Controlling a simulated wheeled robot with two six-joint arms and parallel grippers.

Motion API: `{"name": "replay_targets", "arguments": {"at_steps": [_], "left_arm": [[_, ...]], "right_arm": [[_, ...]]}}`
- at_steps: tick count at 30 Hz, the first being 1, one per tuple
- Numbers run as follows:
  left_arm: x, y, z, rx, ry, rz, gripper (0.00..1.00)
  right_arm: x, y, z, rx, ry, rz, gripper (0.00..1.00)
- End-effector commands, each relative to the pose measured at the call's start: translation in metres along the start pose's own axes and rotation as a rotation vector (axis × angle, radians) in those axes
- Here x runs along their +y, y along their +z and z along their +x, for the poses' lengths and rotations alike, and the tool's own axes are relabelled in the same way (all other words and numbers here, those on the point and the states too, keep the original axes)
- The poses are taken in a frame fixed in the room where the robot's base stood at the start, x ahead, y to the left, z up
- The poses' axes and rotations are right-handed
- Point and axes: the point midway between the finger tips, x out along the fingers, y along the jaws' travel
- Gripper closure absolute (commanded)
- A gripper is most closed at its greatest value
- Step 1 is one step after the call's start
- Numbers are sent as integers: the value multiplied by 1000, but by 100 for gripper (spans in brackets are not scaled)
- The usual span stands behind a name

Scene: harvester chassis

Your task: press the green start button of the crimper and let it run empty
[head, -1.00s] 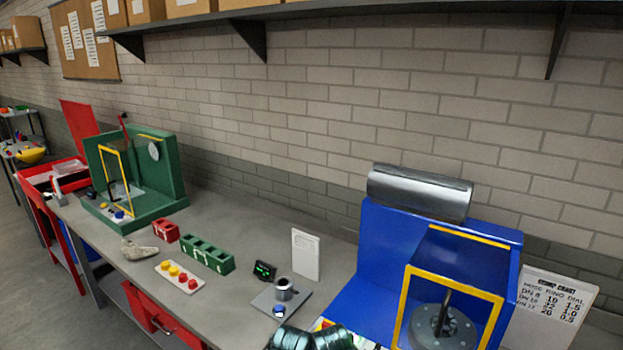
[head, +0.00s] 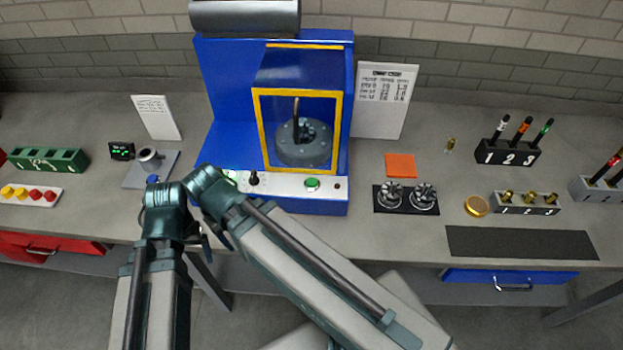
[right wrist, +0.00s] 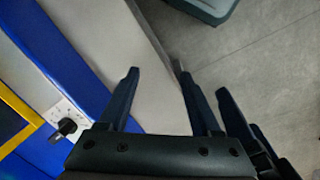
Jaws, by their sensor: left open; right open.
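The blue crimper (head: 225,90) stands at the back centre of the bench. A yellow-framed guard (head: 257,125) is in front of its round grey die head (head: 303,150), and no hose shows there. The green start button (head: 313,183) is on the white front panel, right of a black knob (head: 253,178). My left gripper (head: 205,240) is mostly hidden between arm links, left of and below the panel, apart from the button. In the right wrist view, my right gripper (right wrist: 160,74) is open and empty; the black knob (right wrist: 68,127) is to its left. The button is out of that view.
My arm links cross the bench's front edge below the crimper. A grey stand with a cup (head: 150,158) is left of the crimper. Dark ring dies (head: 407,197) and an orange square (head: 400,166) lie right. A chart (head: 385,100) stands behind. Bare bench separates them.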

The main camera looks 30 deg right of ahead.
Motion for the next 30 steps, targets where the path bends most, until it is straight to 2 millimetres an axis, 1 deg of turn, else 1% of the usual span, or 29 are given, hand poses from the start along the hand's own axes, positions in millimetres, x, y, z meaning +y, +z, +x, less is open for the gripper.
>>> {"name": "replay_targets", "arguments": {"at_steps": [7, 11, 12, 14, 15, 18, 30], "left_arm": [[0, 0, 0, 0, 0, 0, 12], [0, 0, 0, 0, 0, 0, 12], [0, 0, 0, 0, 0, 0, 12], [0, 0, 0, 0, 0, 0, 12], [0, 0, 0, 0, 0, 0, 12], [0, 0, 0, 0, 0, 0, 12], [0, 0, 0, 0, 0, 0, 12]], "right_arm": [[0, 0, 0, 0, 0, 0, 35], [0, 0, 0, 0, 0, 0, 58], [0, 0, 0, 0, 0, 0, 66], [0, 0, 0, 0, 0, 0, 76], [0, 0, 0, 0, 0, 0, 84], [0, 0, 0, 0, 0, 0, 100], [0, 0, 0, 0, 0, 0, 100]]}}
